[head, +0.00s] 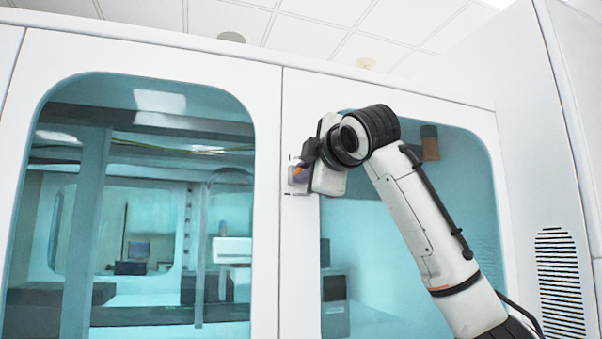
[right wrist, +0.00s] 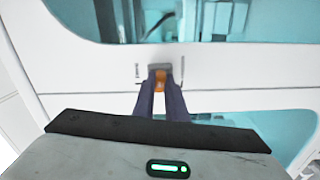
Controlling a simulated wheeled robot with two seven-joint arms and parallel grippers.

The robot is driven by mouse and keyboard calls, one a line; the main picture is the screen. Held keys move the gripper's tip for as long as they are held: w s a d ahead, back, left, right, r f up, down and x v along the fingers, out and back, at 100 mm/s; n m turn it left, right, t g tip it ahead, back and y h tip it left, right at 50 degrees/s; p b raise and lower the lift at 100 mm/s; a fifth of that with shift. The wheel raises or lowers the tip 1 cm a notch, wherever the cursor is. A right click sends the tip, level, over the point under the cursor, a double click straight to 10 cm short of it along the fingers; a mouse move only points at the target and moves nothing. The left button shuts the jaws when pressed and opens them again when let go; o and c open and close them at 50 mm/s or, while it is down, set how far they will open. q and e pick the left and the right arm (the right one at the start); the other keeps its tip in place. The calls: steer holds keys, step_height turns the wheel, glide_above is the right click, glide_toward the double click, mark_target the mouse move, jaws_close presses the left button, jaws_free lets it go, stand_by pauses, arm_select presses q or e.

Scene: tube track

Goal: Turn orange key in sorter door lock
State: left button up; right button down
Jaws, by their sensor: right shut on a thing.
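The orange key (right wrist: 160,80) shows between the fingertips of my right gripper (right wrist: 161,84) in the right wrist view. In the head view the orange key (head: 298,170) shows as a small patch, partly hidden by my right gripper (head: 303,166). My right gripper is shut on the key at the door lock (right wrist: 158,68), a small grey plate on the white door frame. The lock plate (head: 291,182) also shows in the head view, mostly covered by the gripper. How far the key sits in the lock is hidden. My left gripper is not in view.
The sorter's white doors have large teal windows, one at left (head: 150,200) and one behind my right arm (head: 375,250). A narrow seam (head: 282,240) runs between the doors. A white side panel with vent slots (head: 560,280) stands at right.

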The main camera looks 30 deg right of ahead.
steer(key=shift+n, duration=0.4)
steer(key=c, duration=2.2)
jaws_free()
steer(key=shift+n, duration=0.3)
steer(key=o, duration=0.5)
